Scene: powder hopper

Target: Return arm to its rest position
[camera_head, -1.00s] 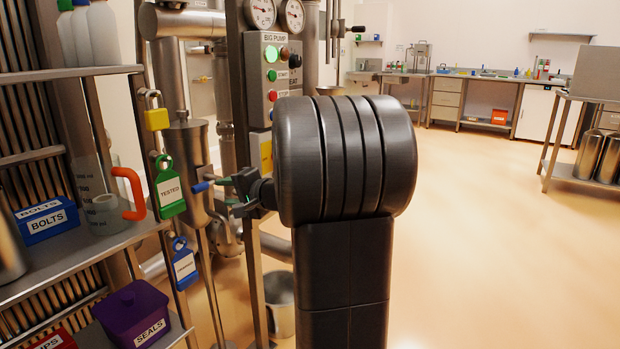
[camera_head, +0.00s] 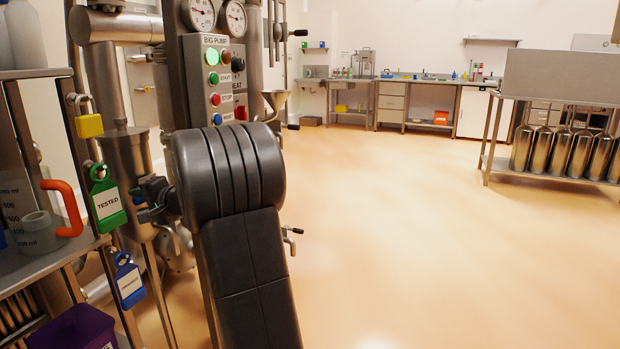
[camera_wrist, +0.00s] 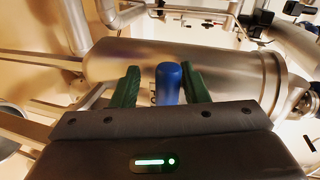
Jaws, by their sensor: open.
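My gripper (camera_wrist: 160,67) has its two green fingers apart in the wrist view. A blue handle (camera_wrist: 168,84) stands between them, with gaps visible on its sides, in front of a horizontal steel cylinder (camera_wrist: 215,65). In the head view my gripper (camera_head: 143,214) is small and partly hidden behind my dark arm. It points left, toward the steel vessel (camera_head: 130,175) and the hanging tags. A bit of blue shows at its tip, and I cannot tell there whether it touches the handle.
The shelf rack (camera_head: 50,270) is close on the left, with a green TESTED tag (camera_head: 106,205), a blue tag (camera_head: 128,282) and a yellow padlock (camera_head: 88,124). The BIG PUMP panel (camera_head: 215,85) stands behind my arm. A steel table (camera_head: 555,75) is at right; the floor between is clear.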

